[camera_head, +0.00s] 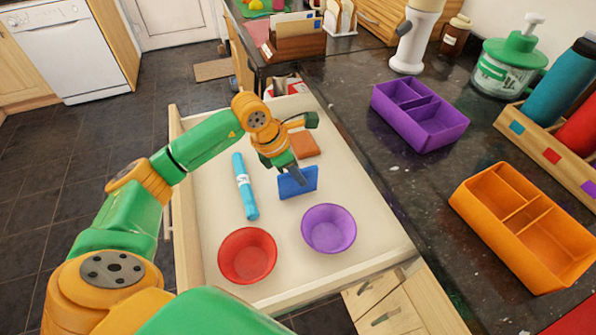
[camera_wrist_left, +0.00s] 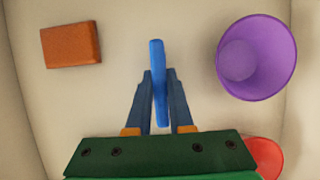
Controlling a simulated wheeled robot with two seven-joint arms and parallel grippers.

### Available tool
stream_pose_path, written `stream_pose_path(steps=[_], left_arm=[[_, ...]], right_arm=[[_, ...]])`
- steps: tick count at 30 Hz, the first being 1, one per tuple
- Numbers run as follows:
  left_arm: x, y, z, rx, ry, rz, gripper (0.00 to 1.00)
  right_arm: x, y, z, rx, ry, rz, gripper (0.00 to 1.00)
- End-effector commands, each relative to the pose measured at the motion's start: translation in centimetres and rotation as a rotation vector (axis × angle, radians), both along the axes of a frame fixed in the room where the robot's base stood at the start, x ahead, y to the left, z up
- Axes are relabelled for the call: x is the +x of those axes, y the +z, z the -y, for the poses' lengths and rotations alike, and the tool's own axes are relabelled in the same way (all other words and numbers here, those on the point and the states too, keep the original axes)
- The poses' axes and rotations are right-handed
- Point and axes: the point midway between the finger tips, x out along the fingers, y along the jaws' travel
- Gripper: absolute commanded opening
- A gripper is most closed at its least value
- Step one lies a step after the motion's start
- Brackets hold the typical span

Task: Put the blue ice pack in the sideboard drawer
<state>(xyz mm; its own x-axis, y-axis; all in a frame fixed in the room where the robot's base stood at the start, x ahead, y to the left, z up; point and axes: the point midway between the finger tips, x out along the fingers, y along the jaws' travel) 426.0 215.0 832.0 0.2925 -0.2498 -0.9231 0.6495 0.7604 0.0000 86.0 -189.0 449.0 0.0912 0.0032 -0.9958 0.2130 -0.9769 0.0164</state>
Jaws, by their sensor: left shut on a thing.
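The sideboard drawer (camera_head: 209,274) is pulled open, and its pale floor shows below my left arm. The blue ice pack (camera_head: 298,183) is a flat blue slab held on edge inside the drawer's outline. My left gripper (camera_head: 290,174) is shut on it. In the left wrist view the ice pack (camera_wrist_left: 159,82) stands edge-on between the two fingers of my left gripper (camera_wrist_left: 159,100). I cannot tell whether its lower edge touches the drawer floor. My right gripper is not in view.
The drawer also holds a red bowl (camera_head: 247,255), a purple bowl (camera_head: 329,228), a cyan tube (camera_head: 244,187) and an orange-brown block (camera_head: 304,145). Purple (camera_head: 420,114) and orange (camera_head: 525,226) divided trays stand on the dark countertop (camera_head: 400,178) at right.

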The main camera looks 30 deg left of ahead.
Motion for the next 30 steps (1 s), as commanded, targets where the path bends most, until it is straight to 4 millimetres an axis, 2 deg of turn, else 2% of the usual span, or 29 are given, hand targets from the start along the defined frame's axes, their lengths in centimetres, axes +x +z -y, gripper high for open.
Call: stream_pose_path(steps=[4,5,6,8,15,19,27,30], left_arm=[[0.0,-0.5,0.0,-0.001,0.000,0.001,0.00],[0.0,-0.4,0.0,0.000,0.000,0.000,0.25],[0.0,-0.3,0.0,0.000,0.000,0.000,0.36],[0.0,-0.3,0.0,0.000,0.001,0.000,0.50],[0.0,-0.3,0.0,-0.001,0.001,-0.001,0.50],[-0.2,0.8,-0.2,-0.001,0.000,0.002,0.50],[-2.3,7.6,-2.1,0.002,0.002,0.005,0.50],[-2.9,9.6,-2.6,0.001,0.002,0.003,0.50]], right_arm=[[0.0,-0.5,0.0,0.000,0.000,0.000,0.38],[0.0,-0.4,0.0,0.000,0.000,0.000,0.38],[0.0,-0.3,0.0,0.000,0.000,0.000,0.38],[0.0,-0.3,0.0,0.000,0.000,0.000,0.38],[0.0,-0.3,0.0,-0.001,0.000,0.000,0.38],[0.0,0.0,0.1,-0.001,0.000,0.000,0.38],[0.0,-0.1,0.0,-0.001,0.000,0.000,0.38],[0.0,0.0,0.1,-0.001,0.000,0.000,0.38]])
